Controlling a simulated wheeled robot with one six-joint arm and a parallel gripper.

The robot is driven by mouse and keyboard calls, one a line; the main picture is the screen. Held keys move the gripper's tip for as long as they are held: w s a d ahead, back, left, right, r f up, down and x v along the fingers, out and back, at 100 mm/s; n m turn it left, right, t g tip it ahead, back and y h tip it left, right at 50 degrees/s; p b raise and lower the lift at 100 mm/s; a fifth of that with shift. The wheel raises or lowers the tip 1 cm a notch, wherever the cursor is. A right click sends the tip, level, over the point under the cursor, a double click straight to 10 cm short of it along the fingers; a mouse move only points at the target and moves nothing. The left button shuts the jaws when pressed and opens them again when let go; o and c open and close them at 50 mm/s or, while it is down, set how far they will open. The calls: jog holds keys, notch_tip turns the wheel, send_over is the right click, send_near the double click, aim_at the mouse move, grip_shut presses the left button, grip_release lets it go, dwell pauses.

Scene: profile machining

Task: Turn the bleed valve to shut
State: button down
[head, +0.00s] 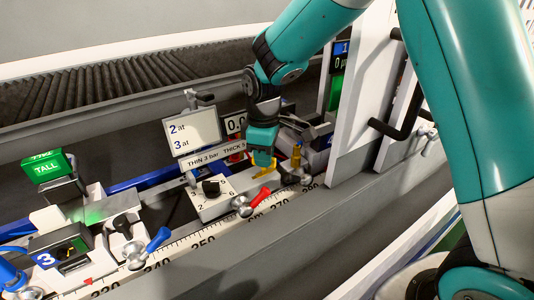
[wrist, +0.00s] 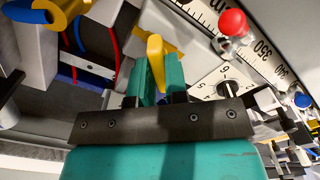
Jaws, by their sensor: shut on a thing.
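My gripper (head: 263,152) points down over the light grey block beside the pressure panel, at the middle of the head view. It is shut on a yellow lever handle, which I take to be the bleed valve (wrist: 155,50). In the wrist view the yellow handle stands between the two green fingers (wrist: 159,80), its upper part showing beyond them. In the head view only a small yellow bit shows at the fingertips. The foot of the valve is hidden by the gripper, and its exact angle is hard to tell.
A red-handled lever (head: 262,196) and a black dial knob (head: 211,187) sit close by. Another yellow part (head: 297,156) stands just right of my gripper. A sign (head: 192,133) stands to the left, and a white upright frame (head: 357,85) rises to the right.

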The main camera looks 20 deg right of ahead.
jog(key=m+p, duration=0.1)
jog(key=m, duration=0.2)
jog(key=shift+r, duration=0.15)
jog(key=shift+m, duration=0.8)
jog(key=m+p, duration=0.1)
jog(key=m, duration=0.3)
jog(key=c, duration=1)
grip_release()
